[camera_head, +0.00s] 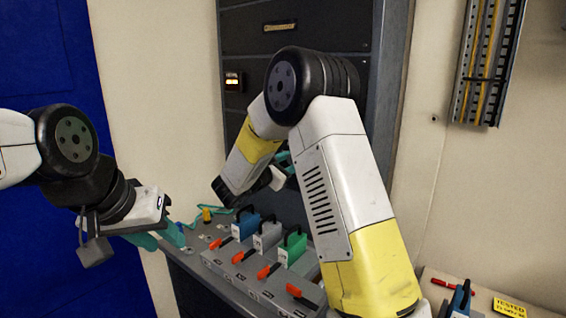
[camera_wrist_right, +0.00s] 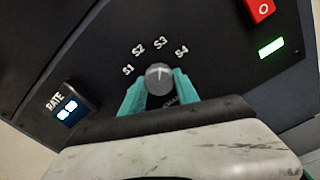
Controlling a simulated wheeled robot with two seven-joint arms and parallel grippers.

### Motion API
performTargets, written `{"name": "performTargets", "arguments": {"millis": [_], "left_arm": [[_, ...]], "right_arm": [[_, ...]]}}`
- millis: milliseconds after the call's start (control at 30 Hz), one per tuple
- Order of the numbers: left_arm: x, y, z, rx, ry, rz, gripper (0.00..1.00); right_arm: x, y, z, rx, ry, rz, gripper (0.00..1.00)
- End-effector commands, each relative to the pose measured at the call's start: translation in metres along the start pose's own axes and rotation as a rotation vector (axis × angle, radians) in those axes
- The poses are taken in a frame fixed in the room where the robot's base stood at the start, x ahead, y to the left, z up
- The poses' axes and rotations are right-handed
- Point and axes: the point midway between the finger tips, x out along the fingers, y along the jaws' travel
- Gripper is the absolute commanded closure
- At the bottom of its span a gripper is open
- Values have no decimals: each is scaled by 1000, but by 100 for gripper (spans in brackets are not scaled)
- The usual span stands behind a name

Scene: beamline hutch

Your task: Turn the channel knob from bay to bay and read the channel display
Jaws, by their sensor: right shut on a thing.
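The channel knob (camera_wrist_right: 159,78) is a round grey knob on a dark panel. My right gripper (camera_wrist_right: 158,92) is shut on it, one teal finger on each side. Labels S1 to S4 arc above the knob, and its pale mark points up, roughly at S3. A small display (camera_wrist_right: 67,113) marked RATE is lit; its digits are too blurred to read. A lit display (camera_head: 233,82) shows on the dark cabinet in the head view. There my right arm hides the knob and most of the right gripper. My left gripper (camera_head: 160,238) is open and empty near the bench's left end.
A grey bench unit (camera_head: 245,282) below holds blue, grey and green handled blocks (camera_head: 292,248) and several red-orange levers (camera_head: 243,256). A red switch (camera_wrist_right: 260,8) and green light (camera_wrist_right: 271,47) sit right of the knob. A side table (camera_head: 440,290) stands at lower right.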

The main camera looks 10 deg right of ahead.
Motion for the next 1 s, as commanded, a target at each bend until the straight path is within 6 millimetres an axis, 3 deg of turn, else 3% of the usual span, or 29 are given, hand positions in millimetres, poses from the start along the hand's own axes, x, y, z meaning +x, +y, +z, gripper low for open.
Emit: {"name": "performTargets", "arguments": {"millis": [67, 100, 200, 567, 1000], "left_arm": [[0, 0, 0, 0, 0, 0, 64], [0, 0, 0, 0, 0, 0, 64], [0, 0, 0, 0, 0, 0, 64], [0, 0, 0, 0, 0, 0, 64], [0, 0, 0, 0, 0, 0, 64]], "right_arm": [[0, 0, -1, -2, 2, -1, 100], [0, 0, -1, -2, 2, -1, 55], [0, 0, -1, -2, 2, 0, 41], [-6, 0, 0, -1, 2, 1, 41], [-71, 1, -1, -1, 2, 2, 41]]}}
